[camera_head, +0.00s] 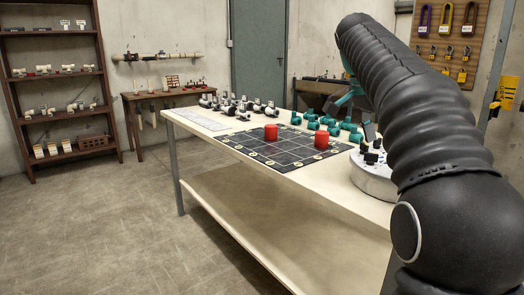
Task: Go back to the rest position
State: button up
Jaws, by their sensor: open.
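My arm reaches in from the right side of the head view and covers much of that side. My gripper (366,112) shows in part beyond the arm, above the right part of the workbench (265,205). It is open, and I see nothing held in it. Two red cylinders (271,132) stand on a dark gridded mat (262,155) on the bench. The arm hides part of the gripper and the bench's right end.
Several white and black fittings (240,106) and teal fittings (297,118) lie behind the mat. A round grey device (372,178) stands near the arm. A shelf (70,100) and a side table (130,125) stand at the left. The floor (90,230) there is clear.

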jog(key=s+a+f+n+t+y, duration=0.1)
jog(key=s+a+f+n, duration=0.2)
jog(key=s+f+n, duration=0.2)
jog(key=s+a+f+n+t+y, duration=0.1)
jog(key=s+f+n, duration=0.4)
jog(key=s+f, duration=0.7)
jog(key=s+a+f+n+t+y, duration=0.2)
jog(key=s+a+f+n, duration=0.3)
jog(key=s+f, duration=0.3)
jog(key=shift+s+a+f+t, duration=0.15)
jog(key=shift+s+a+t, duration=0.15)
jog(key=shift+s+a, duration=0.25)
jog(key=shift+s+d, duration=0.1)
jog(key=shift+s, duration=0.05)
jog(key=shift+c, duration=0.2)
